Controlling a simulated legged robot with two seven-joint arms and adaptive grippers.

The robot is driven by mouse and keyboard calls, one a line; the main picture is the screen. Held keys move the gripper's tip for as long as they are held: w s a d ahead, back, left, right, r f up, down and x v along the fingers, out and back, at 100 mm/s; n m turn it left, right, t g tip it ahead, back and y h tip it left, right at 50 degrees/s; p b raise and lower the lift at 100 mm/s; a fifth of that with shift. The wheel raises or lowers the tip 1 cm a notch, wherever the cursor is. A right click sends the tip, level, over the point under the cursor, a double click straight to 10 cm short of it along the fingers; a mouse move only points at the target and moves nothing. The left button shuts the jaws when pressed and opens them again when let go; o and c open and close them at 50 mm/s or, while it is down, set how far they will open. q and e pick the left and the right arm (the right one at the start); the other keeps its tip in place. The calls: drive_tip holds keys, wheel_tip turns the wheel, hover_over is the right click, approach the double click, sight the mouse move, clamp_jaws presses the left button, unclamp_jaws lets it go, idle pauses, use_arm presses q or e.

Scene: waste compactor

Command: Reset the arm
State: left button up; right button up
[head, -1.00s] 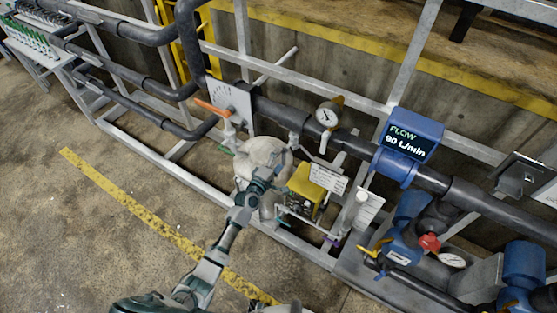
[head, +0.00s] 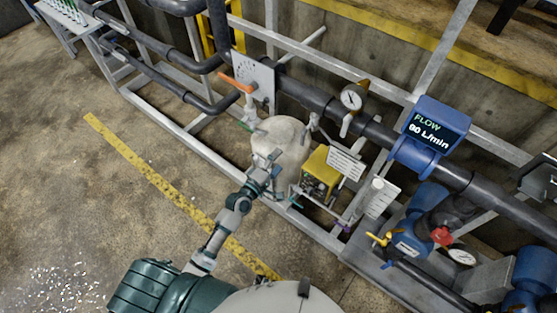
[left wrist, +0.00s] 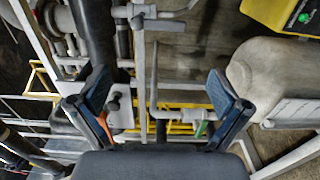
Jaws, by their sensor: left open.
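My left arm reaches from the bottom of the head view toward the pipe rack. Its gripper (head: 268,162) shows in front of the pale rounded tank (head: 290,132) and covers part of it. In the left wrist view the gripper (left wrist: 161,90) has its two blue fingers wide apart with nothing held between them. The tank (left wrist: 278,75) also shows there, to the right of the right finger. I cannot tell the exact gap between gripper and tank. My right gripper is not in view.
The concrete floor left of the yellow line (head: 150,178) is clear.

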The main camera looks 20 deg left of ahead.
use_arm(q)
drive_tip(key=shift+f, duration=0.1)
drive_tip(key=s+a+f+m+g+y, duration=0.1)
drive_tip(key=s+f+m+g, duration=0.3)
drive_tip(key=f, duration=0.8)
drive_tip(key=s+a+f+m+g+y, duration=0.15)
drive_tip(key=s+f, duration=0.35)
drive_tip(key=f, duration=0.6)
drive_tip(key=s+a+f+m+g+y, duration=0.15)
drive_tip(key=s+f, duration=0.35)
drive_tip(key=f, duration=0.7)
drive_tip(key=s+a+f+m+g, duration=0.1)
drive_tip(key=s+f+m+g, duration=0.2)
drive_tip(key=s, duration=0.9)
drive_tip(key=s+a+f+m+g+y, duration=0.1)
drive_tip(key=s+f+m+g, duration=0.2)
drive_tip(key=s+f, duration=0.6)
drive_tip(key=s+f+m+g+y, duration=0.1)
drive_tip(key=s+f+m+g, duration=0.2)
drive_tip(key=s, duration=1.2)
wheel_tip(320, 180, down, 4)
drive_tip(key=shift+a+r+m, duration=0.1)
drive_tip(key=shift+a+m, duration=0.3)
